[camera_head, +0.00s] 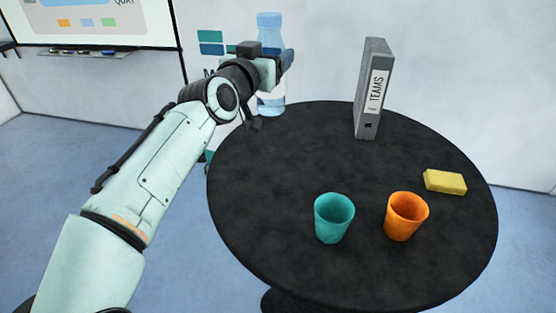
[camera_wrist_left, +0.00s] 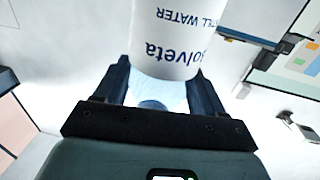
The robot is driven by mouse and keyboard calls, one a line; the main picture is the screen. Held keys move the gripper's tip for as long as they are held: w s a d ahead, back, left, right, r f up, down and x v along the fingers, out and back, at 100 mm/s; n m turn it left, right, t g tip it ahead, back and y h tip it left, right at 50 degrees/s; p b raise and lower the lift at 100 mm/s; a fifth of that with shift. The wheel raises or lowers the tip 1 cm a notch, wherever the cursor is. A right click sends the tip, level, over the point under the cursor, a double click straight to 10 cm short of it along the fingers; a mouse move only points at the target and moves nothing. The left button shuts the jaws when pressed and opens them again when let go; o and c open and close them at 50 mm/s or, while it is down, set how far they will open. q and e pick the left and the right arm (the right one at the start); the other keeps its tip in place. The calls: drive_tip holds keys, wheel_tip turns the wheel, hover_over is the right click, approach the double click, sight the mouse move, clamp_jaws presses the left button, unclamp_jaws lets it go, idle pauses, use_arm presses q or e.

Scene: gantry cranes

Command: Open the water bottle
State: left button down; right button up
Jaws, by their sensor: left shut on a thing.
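The water bottle (camera_head: 270,103) is pale blue and see-through, and it is upright in the head view at the back left of the round black table (camera_head: 300,160). My left gripper (camera_head: 286,60) is shut on it around its middle, hiding that part in the head view. I cannot tell whether its base touches the table. In the left wrist view the bottle (camera_wrist_left: 178,40) shows a white label with upside-down dark blue lettering, and its clear blue part lies between the two dark fingers of my gripper (camera_wrist_left: 160,92). My right gripper is not in view.
A grey binder (camera_head: 371,90) stands at the back of the table. A teal cup (camera_head: 333,218) and an orange cup (camera_head: 406,216) stand at the front, and a yellow sponge-like block (camera_head: 445,182) lies at the right. The table's middle is clear. A whiteboard (camera_head: 120,30) hangs behind.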

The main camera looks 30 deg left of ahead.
sight(266, 109)
use_arm(q)
wheel_tip(266, 109, down, 10)
drive_tip(key=shift+s+d+f, duration=0.15)
drive_tip(key=shift+f, duration=0.05)
wheel_tip(266, 109, down, 9)
drive_tip(key=b, duration=0.1)
drive_tip(key=shift+s+b, duration=0.15)
drive_tip(key=shift+b, duration=0.15)
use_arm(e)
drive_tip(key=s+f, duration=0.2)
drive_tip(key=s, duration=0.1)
use_arm(q)
drive_tip(key=shift+f, duration=0.15)
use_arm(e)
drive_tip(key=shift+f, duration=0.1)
use_arm(q)
drive_tip(key=shift+f, duration=0.1)
drive_tip(key=shift+c, duration=2)
unclamp_jaws()
drive_tip(key=shift+f, duration=0.1)
drive_tip(key=o, duration=0.3)
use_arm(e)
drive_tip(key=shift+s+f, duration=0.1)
